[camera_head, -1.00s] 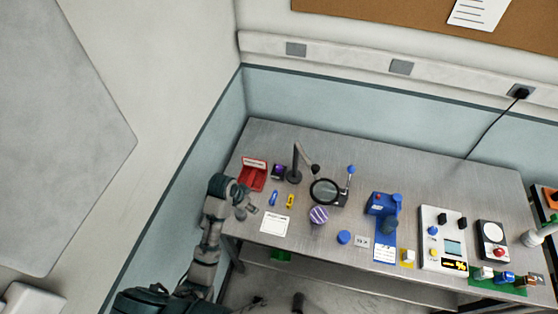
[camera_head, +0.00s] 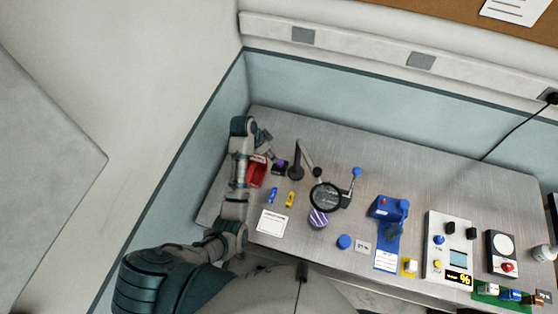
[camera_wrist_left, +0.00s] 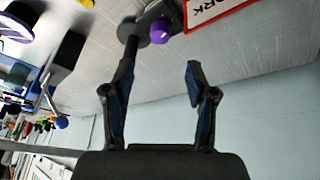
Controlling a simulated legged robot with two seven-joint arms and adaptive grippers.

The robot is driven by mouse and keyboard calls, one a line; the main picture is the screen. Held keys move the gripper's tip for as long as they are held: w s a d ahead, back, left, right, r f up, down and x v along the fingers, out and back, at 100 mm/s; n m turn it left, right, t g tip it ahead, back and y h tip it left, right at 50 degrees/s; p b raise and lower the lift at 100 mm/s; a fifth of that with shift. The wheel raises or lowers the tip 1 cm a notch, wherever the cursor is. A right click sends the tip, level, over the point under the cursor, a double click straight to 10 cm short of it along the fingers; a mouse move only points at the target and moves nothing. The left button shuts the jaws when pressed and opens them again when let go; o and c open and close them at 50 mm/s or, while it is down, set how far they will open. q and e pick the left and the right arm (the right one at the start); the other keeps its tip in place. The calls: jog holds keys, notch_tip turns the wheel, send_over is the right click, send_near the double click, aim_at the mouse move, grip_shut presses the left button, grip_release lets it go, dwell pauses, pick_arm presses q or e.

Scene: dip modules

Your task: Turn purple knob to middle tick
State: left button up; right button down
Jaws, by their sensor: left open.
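The purple knob (camera_head: 281,163) sits on a small dark box at the back left of the bench, just left of the magnifier stand. In the left wrist view the purple knob (camera_wrist_left: 160,34) shows near the top, beyond the fingertips. My left gripper (camera_head: 265,143) is just behind and left of it, above the bench, apart from the knob. In the left wrist view the two fingers (camera_wrist_left: 148,80) are spread with nothing between them. The tick marks are too small to make out. My right gripper is in neither view.
The magnifier stand (camera_head: 296,172) rises close on the right. Blue and yellow small parts (camera_head: 290,199) and a white card (camera_head: 272,222) lie in front. The back wall is near.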

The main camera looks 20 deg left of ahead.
aim_at(280, 162)
pick_arm(q)
jog(key=x, duration=0.8)
jog(key=shift+w+d+f, duration=0.1)
jog(key=shift+f, duration=0.1)
jog(key=shift+w+d+f, duration=0.1)
jog(key=shift+f, duration=0.2)
jog(key=shift+w+f, duration=0.1)
jog(key=shift+f, duration=0.2)
grip_shut()
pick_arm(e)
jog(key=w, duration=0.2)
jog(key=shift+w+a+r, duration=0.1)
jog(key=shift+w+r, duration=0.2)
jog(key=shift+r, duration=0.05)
